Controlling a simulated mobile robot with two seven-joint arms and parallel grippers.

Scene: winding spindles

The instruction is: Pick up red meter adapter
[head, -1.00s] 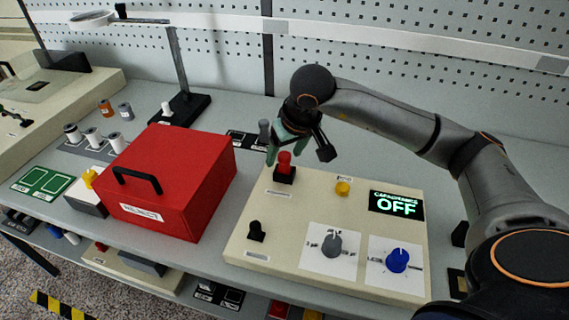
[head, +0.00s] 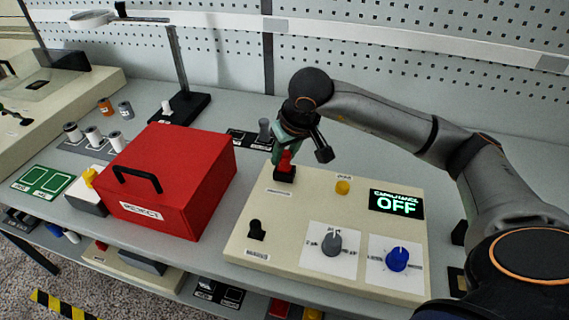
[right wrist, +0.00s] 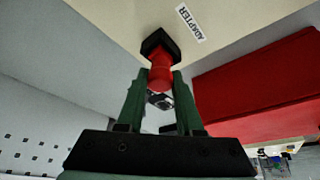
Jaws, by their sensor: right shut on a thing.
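The red meter adapter (head: 285,160) stands upright in a black socket (head: 284,175) at the back left of the beige meter panel. My right gripper (head: 282,154) is over it with its green fingers down on either side, and they partly hide the adapter. In the right wrist view the red adapter (right wrist: 160,76) sits between the two green fingertips (right wrist: 158,82), shut on it. Its far end meets the black socket (right wrist: 160,42), beside a label reading ADAPTER. My left gripper is not in view.
The beige panel (head: 290,215) carries a yellow button (head: 342,187), a grey knob (head: 332,243), a blue knob (head: 397,259) and a display (head: 397,205) reading OFF. A red REJECT box (head: 190,170) stands close on the left. Several spools and a lamp stand lie further left.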

